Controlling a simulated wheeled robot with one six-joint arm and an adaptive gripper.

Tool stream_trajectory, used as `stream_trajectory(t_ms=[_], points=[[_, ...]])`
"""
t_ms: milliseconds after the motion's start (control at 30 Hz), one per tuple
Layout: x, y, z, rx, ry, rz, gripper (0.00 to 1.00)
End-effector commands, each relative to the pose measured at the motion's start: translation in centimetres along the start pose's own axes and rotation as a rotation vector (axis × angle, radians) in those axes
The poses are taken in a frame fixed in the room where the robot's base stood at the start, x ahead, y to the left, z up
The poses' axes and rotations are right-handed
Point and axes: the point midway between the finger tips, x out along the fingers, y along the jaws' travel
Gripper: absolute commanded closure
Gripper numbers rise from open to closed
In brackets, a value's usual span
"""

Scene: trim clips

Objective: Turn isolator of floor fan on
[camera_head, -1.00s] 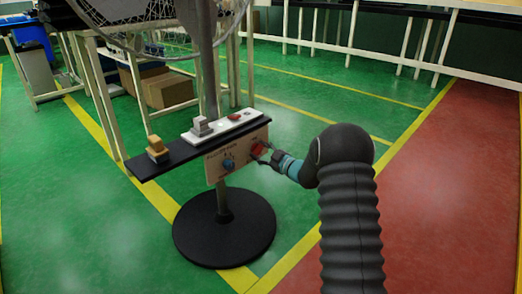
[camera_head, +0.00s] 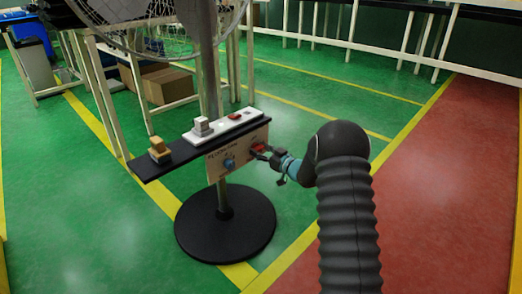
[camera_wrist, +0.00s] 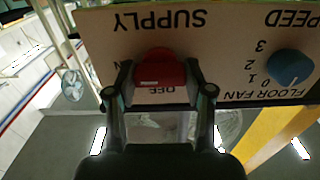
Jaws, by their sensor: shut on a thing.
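The red isolator knob (camera_wrist: 161,66) sits on the floor fan's beige control panel (camera_wrist: 215,55), under the word SUPPLY, which is upside down in the wrist view. Its pale mark is on the side toward the OFF label; the ON label is mostly hidden by a finger. My gripper (camera_wrist: 159,78) is shut on the knob, one finger on each side. In the head view, my gripper (camera_head: 262,153) reaches the knob (camera_head: 257,147) from the right. The fan (camera_head: 160,12) stands on a pole with a round black base (camera_head: 225,240).
A blue speed knob (camera_wrist: 290,67) with numbered positions is beside the isolator. Green floor is open around the base.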

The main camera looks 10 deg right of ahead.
Motion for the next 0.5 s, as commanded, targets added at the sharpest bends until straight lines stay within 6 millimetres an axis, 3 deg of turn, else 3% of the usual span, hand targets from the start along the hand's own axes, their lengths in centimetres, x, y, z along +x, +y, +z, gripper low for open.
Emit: stream_trajectory(t_ms=[400, 433, 500], points=[[0.02, 0.00, 0.06, 0.007, -0.001, 0.001, 0.83], [0.02, 0.00, 0.06, 0.007, -0.001, 0.001, 0.41], [0.02, 0.00, 0.05, 0.007, -0.001, 0.001, 0.23]])
